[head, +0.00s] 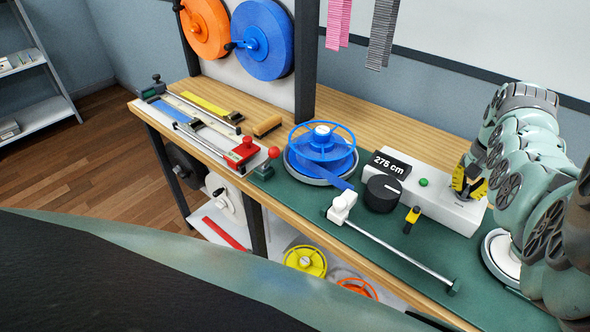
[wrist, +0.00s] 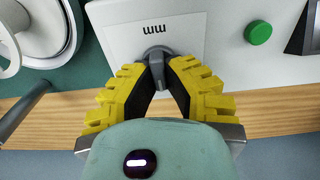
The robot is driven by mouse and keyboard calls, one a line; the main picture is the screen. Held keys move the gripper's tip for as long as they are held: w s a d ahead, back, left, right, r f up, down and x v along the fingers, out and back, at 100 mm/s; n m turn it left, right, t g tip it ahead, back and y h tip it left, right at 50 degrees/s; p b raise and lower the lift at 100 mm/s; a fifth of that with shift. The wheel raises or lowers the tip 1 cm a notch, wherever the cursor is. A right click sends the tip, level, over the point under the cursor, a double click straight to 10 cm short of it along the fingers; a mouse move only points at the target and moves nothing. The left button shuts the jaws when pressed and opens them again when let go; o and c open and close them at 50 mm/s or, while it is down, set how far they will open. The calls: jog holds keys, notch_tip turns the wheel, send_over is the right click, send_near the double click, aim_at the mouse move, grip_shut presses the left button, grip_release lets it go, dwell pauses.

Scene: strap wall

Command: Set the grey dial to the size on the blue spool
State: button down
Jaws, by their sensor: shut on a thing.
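My gripper (head: 470,186) is at the right end of a white box (head: 447,208) on the bench. In the wrist view my gripper's yellow fingers (wrist: 157,74) are shut on the small grey dial (wrist: 156,53), which sits under the letters "mm". No pointer reading can be made out there. A blue spool (head: 320,148) lies on the green mat with a blue strap leading to a white clamp (head: 341,206). The white label (head: 322,129) on its hub is too small to read. Another blue spool (head: 268,52) hangs on the wall rack.
The white box carries a display (head: 389,165) reading "275 cm", a large black knob (head: 383,193) and a green button (head: 423,182). An orange spool (head: 205,27) hangs at upper left.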

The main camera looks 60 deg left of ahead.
aim_at(468, 186)
dwell(0.5)
jog(key=c, duration=1)
grip_release()
jog(key=shift+r, duration=6)
